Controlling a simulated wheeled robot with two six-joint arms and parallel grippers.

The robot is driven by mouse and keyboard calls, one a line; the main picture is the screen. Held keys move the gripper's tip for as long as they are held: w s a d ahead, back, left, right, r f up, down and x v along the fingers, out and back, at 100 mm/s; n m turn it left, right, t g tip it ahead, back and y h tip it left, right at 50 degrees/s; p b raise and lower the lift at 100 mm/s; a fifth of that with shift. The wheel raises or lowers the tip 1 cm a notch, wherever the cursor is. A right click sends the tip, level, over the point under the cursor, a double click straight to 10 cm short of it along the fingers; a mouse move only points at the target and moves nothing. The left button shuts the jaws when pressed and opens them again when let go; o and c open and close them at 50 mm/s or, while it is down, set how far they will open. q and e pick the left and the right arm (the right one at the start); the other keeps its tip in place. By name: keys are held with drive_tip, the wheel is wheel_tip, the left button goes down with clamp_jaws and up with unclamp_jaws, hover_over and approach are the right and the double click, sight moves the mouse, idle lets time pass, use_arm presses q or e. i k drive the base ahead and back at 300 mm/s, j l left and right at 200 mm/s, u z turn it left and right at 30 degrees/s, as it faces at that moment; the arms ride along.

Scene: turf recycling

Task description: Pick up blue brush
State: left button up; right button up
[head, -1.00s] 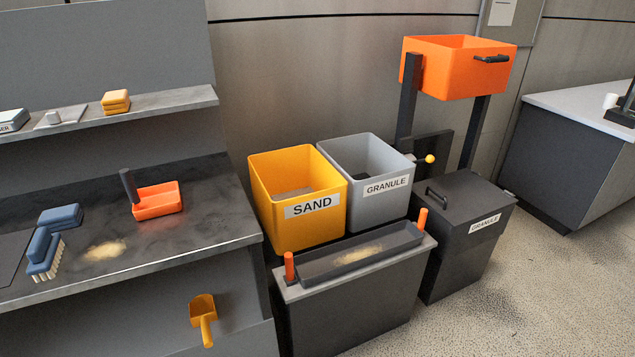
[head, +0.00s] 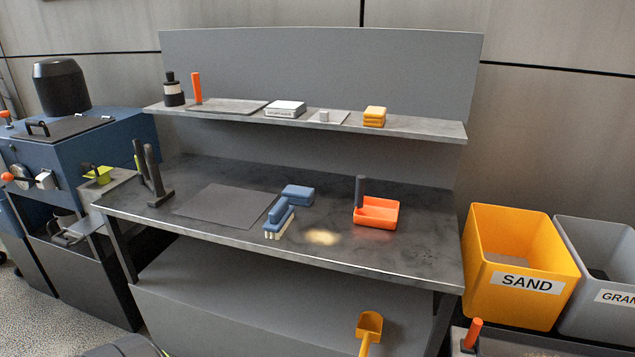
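The blue brush (head: 280,217) lies on the dark workbench, near its front edge, with pale bristles facing down and toward me. A small patch of sand (head: 322,237) is on the bench to the right of the brush. Neither of my grippers shows in the head view.
On the workbench (head: 420,247) are a dark mat (head: 227,205), a black stand (head: 153,177) and an orange dustpan (head: 377,212). A shelf (head: 430,129) runs above. A yellow scoop (head: 369,328) is below the bench front. A yellow SAND bin (head: 514,303) stands right.

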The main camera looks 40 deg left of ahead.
sight(280, 216)
drive_tip(key=u, duration=1.65)
